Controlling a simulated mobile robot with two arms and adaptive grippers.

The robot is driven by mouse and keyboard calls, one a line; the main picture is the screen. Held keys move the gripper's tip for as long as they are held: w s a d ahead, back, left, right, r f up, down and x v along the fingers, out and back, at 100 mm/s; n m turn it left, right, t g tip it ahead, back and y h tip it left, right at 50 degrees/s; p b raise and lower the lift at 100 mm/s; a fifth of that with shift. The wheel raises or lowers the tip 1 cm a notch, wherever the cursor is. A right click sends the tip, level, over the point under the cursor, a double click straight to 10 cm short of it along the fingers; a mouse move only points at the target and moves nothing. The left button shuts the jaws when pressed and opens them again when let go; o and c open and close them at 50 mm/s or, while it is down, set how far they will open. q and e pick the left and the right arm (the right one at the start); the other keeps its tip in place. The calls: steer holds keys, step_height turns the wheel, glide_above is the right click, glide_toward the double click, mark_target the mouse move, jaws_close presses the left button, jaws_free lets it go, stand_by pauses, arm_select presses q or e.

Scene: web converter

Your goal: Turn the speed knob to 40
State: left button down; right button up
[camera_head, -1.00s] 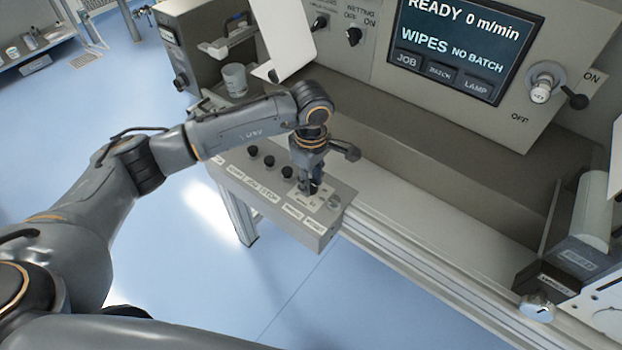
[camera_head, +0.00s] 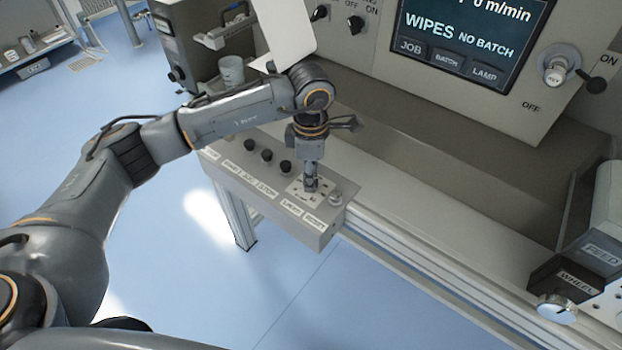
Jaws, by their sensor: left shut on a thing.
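My left gripper (camera_head: 310,184) points straight down at the control box (camera_head: 309,230) on the machine's front rail. It is shut on the speed knob, which sits on a white dial plate (camera_head: 297,190) with small marks. The fingers hide the knob, so its pointer and setting cannot be read. The screen (camera_head: 460,45) on the machine's panel shows "0 m/min", "WIPES" and "NO BATCH". My right gripper is not in view.
Several black buttons (camera_head: 267,155) stand in a row left of the dial, with white labels in front. A round silver button (camera_head: 335,198) sits right of it. A "WHEEL" block (camera_head: 565,281) is at the lower right.

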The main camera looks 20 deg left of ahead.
arm_select(q)
steer(key=shift+n+b, duration=0.65)
steer(key=shift+n, duration=0.55)
steer(key=c, duration=1)
jaws_free()
steer(key=shift+r, duration=0.1)
step_height(320, 180, up, 12)
steer(key=shift+f, duration=0.1)
